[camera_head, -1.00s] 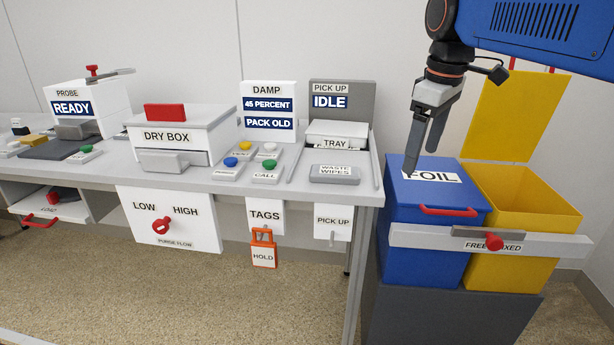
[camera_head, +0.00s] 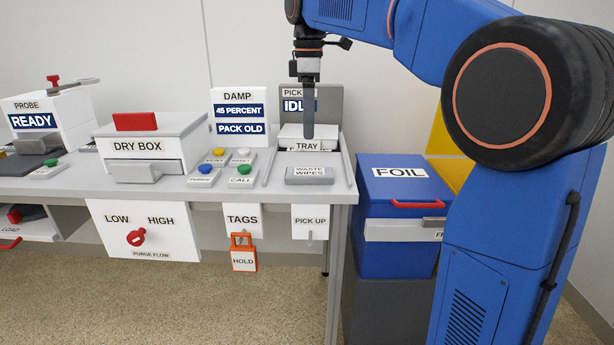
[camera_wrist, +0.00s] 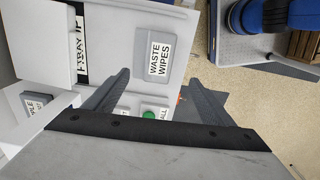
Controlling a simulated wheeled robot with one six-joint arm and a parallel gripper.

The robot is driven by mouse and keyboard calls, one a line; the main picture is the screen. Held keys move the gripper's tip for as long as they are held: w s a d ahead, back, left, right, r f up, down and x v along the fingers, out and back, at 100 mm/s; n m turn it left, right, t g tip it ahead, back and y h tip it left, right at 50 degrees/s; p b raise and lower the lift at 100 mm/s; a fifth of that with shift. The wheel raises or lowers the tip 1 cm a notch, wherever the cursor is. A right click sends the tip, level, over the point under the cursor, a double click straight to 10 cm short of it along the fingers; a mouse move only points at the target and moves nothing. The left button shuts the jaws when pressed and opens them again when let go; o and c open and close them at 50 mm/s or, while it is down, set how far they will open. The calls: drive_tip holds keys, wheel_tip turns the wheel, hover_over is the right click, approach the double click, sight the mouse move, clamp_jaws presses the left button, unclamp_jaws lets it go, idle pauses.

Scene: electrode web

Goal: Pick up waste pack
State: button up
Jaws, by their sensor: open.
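The waste wipes pack (camera_head: 310,174) is a flat grey pack with a white label. It lies on the counter in front of the tray (camera_head: 307,146). In the wrist view the pack (camera_wrist: 160,52) lies beyond my fingers, clear of them. My gripper (camera_head: 309,135) points down over the tray area, behind and above the pack, with nothing in it. The wrist view shows the two dark fingers (camera_wrist: 158,98) spread apart with counter between them.
A thin rail (camera_head: 273,167) runs left of the pack, beside the green CALL button (camera_head: 244,170). The dry box (camera_head: 152,147) stands further left. A blue FOIL bin (camera_head: 395,165) stands right of the counter. A pick-up sign (camera_head: 328,104) rises behind the tray.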

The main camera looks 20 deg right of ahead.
sight(309, 172)
wheel_tip(309, 172, down, 13)
drive_tip(key=shift+d, duration=0.15)
idle(0.5)
drive_tip(key=shift+c, duration=0.4)
drive_tip(key=c, duration=1.1)
drive_tip(key=shift+r, duration=0.15)
